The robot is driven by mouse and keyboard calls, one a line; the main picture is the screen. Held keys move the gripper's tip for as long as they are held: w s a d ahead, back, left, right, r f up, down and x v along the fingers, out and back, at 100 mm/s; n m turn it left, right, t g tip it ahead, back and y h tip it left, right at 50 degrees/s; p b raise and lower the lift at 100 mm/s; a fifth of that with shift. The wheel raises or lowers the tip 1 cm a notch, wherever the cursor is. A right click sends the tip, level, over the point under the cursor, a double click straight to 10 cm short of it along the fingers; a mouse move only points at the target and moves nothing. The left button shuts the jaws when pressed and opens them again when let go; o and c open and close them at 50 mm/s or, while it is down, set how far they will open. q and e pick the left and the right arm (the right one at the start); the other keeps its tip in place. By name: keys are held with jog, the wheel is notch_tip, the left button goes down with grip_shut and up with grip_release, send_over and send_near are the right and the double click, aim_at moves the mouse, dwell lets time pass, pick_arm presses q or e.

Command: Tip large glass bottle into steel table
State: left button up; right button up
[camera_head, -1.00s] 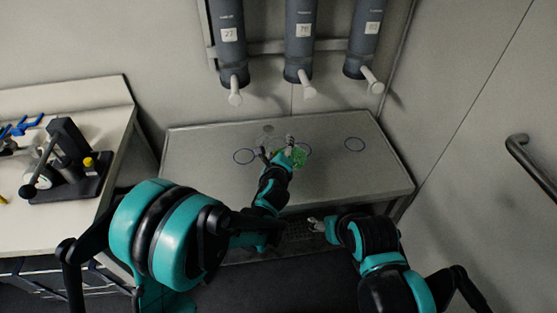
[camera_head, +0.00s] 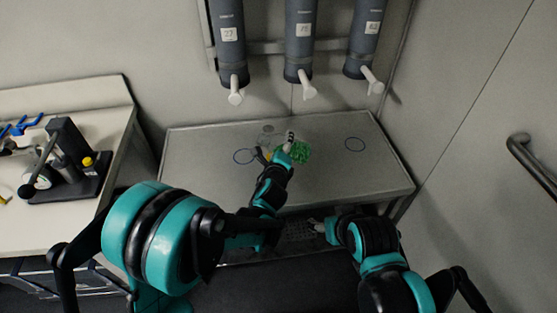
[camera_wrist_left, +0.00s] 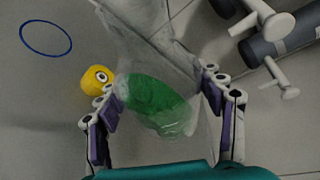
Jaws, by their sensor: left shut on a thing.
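A large clear glass bottle (camera_head: 268,139) with green contents (camera_head: 301,152) is tilted over the steel table (camera_head: 210,170). My left gripper (camera_head: 277,148) is shut on it. In the left wrist view, the fingers (camera_wrist_left: 160,112) press on both sides of the clear bottle (camera_wrist_left: 155,40), and the green mass (camera_wrist_left: 155,103) lies between them. Whether the bottle touches the table I cannot tell. My right gripper (camera_head: 317,228) is low at the table's front edge, away from the bottle; its jaws are too small to read.
A small yellow object (camera_wrist_left: 96,80) is beside the left finger. Grey cylinders with white nozzles (camera_head: 300,40) hang on the wall above. A side bench (camera_head: 60,225) with a black device stands left. The table's right part is clear.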

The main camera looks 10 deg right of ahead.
aim_at(283, 135)
pick_arm(q)
jog(key=shift+r, duration=0.1)
dwell(0.5)
jog(key=shift+d+r+n+t+h, duration=0.3)
jog(key=shift+r+n+h, duration=0.1)
jog(key=shift+r+n, duration=0.25)
jog(key=shift+r+n+h, duration=0.3)
jog(key=shift+r+n, duration=0.35)
jog(key=shift+n, duration=0.1)
dwell(0.4)
jog(key=shift+r+n+t+h, duration=0.3)
jog(key=shift+r+n+t, duration=0.2)
jog(key=shift+r+n, duration=0.25)
jog(key=shift+a+r+n+t, duration=0.15)
jog(key=shift+r+n+t, duration=0.15)
jog(key=shift+r+n, duration=0.45)
